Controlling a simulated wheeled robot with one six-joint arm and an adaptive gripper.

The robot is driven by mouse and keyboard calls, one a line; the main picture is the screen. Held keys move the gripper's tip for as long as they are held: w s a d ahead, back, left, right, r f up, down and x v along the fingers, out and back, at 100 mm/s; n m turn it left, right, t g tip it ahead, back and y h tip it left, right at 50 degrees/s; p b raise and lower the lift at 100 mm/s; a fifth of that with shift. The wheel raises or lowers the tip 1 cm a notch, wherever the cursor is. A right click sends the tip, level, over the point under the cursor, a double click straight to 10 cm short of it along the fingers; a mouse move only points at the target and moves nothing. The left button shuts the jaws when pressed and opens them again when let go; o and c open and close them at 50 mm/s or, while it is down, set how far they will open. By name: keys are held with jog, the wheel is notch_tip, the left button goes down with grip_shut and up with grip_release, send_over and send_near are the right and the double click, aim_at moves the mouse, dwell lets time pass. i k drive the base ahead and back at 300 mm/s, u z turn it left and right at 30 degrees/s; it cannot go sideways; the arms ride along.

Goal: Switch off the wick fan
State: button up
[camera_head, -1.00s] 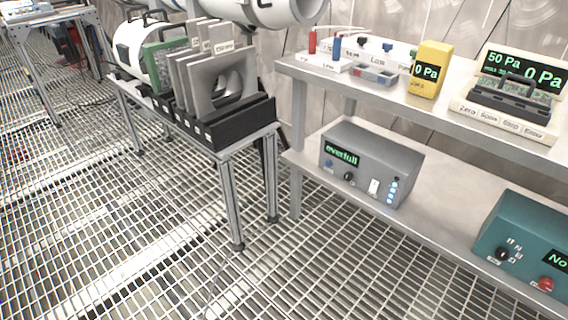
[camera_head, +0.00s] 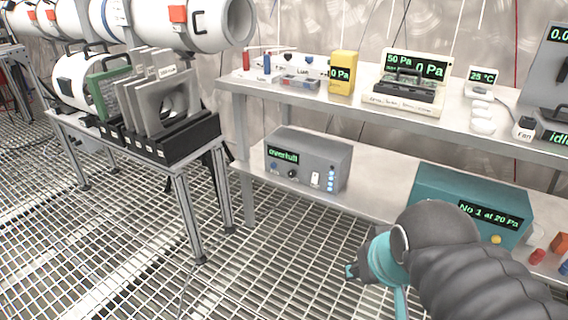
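A small switch box labelled "Fan" (camera_head: 524,129) stands on the upper shelf at the right, with a dark top. Its switch position is too small to read. Next to it, partly cut off by the right edge, is a grey unit (camera_head: 553,70) with green displays, one starting "0.0" and a lower one reading "idle". Nothing in view is readably marked as a wick. My arm's grey ribbed sleeve and teal joint are at the lower right, below and in front of the shelves, apart from the fan switch.
The lower shelf holds a grey box (camera_head: 305,163) reading "overfull" and a teal box (camera_head: 470,203) reading "No 1 at 20 Pa", partly behind my arm. A yellow meter (camera_head: 342,73) and a pressure panel (camera_head: 405,100) stand above. The grated floor (camera_head: 300,270) is open at centre.

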aim_at(315, 175)
jog(key=k, duration=0.65)
jog(key=z, duration=0.6)
jog(key=i, duration=0.55)
jog(key=z, duration=0.7)
jog(key=i, duration=0.6)
jog(key=u, duration=0.8)
jog(key=i, duration=0.55)
jog(key=u, duration=0.65)
